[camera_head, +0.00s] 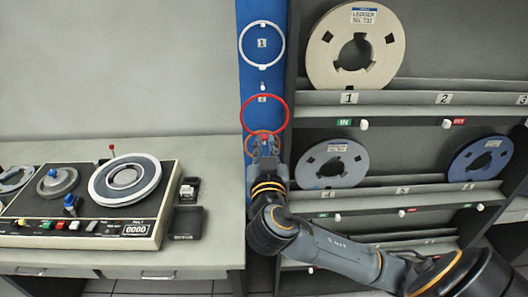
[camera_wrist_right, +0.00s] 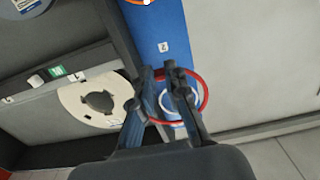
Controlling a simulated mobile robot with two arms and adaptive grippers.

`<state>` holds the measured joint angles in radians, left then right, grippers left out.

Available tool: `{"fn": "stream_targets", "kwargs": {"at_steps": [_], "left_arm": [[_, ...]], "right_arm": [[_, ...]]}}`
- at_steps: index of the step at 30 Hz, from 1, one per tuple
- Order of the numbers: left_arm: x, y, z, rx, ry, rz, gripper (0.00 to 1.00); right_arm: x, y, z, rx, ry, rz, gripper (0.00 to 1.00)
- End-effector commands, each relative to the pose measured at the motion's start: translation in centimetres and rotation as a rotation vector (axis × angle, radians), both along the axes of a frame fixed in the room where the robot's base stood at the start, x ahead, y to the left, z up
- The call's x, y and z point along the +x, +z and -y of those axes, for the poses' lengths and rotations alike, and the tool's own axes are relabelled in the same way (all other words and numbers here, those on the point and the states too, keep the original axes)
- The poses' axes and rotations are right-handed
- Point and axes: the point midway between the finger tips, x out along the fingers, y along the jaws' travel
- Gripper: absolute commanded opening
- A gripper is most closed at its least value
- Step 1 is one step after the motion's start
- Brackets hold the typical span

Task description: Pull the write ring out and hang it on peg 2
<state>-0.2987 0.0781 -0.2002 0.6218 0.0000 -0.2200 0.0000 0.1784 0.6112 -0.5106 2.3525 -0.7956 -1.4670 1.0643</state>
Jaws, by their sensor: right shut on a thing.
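My right gripper (camera_head: 264,143) is shut on a red ring (camera_head: 287,115), the write ring, and holds it by its lower edge in front of the blue peg strip (camera_head: 248,75). In the head view, the label 2 (camera_head: 262,98) shows inside the ring's top edge. Peg 2 (camera_head: 262,87) is a small white peg just above that edge; the ring appears off it. In the right wrist view the red ring (camera_wrist_right: 207,95) surrounds the gripper tips (camera_wrist_right: 168,75), and label 2 (camera_wrist_right: 163,47) is on the blue strip. My left gripper is out of view.
A white ring (camera_head: 283,45) hangs above at label 1. An orange-red ring (camera_head: 250,146) shows behind my right gripper, lower on the strip. A rack (camera_head: 430,98) with reels stands right of the strip. A tape deck (camera_head: 90,235) sits on the left counter.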

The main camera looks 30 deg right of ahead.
Motion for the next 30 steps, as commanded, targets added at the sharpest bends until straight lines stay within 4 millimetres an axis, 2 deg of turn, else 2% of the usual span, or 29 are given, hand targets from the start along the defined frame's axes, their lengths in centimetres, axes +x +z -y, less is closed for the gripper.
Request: {"fn": "stream_targets", "kwargs": {"at_steps": [30], "left_arm": [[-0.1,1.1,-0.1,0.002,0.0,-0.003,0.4]], "right_arm": [[8.7,0.1,5.4,-0.001,-0.002,-0.001,0.0]]}}
